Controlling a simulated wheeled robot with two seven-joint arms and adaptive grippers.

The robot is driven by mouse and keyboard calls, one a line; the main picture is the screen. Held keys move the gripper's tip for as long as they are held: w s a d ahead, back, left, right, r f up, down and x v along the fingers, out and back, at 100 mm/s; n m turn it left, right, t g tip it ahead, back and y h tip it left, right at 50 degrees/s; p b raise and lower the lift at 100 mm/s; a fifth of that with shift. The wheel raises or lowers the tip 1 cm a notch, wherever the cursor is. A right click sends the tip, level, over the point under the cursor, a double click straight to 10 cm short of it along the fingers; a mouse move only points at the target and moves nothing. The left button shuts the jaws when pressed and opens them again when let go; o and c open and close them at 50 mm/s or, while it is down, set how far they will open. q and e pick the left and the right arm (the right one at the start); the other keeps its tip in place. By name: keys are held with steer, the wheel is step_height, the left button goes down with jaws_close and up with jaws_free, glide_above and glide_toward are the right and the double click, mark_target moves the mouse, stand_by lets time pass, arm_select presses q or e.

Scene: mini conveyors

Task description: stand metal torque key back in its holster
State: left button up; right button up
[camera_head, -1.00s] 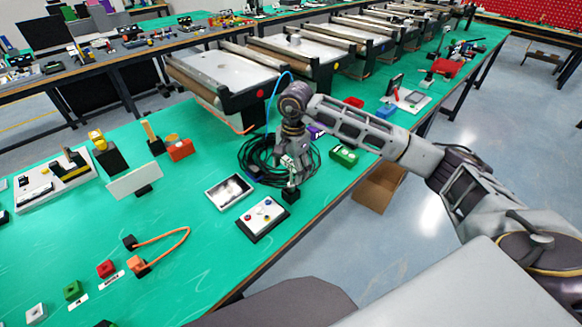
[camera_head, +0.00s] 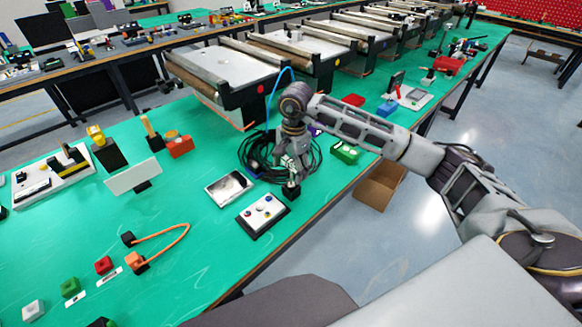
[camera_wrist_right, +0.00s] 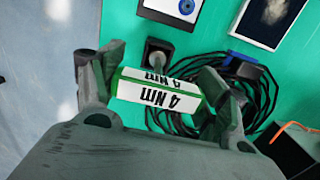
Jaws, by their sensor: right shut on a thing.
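My right gripper (camera_head: 291,165) points down over the right edge of the green bench. In the right wrist view its two fingers (camera_wrist_right: 160,92) are shut on the metal torque key (camera_wrist_right: 158,94), whose white and green part reads "4 Nm". The small black holster (camera_head: 291,193) stands on the bench just below the gripper in the head view. The holster also shows in the wrist view (camera_wrist_right: 158,50), just beyond the key's label. The key's lower end is hidden, so I cannot tell whether it is in the holster. My left gripper is out of view.
A button panel (camera_head: 262,214) and a shallow tray (camera_head: 218,194) lie to the left of the holster. A coil of black cable (camera_head: 252,163) lies behind the gripper. A green box (camera_head: 346,153) stands to the right, near the bench edge. Small conveyors (camera_head: 222,72) line the back.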

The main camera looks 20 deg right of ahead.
steer(key=shift+f+b, duration=0.7)
steer(key=shift+f, duration=0.25)
stand_by(0.3)
steer(key=o, duration=1.8)
steer(key=shift+o, duration=0.2)
steer(key=shift+r, duration=0.15)
steer(key=shift+d+r, duration=0.15)
steer(key=shift+r, duration=1.8)
steer(key=shift+d+r, duration=0.1)
steer(key=shift+r, duration=1.8)
steer(key=shift+r, duration=0.2)
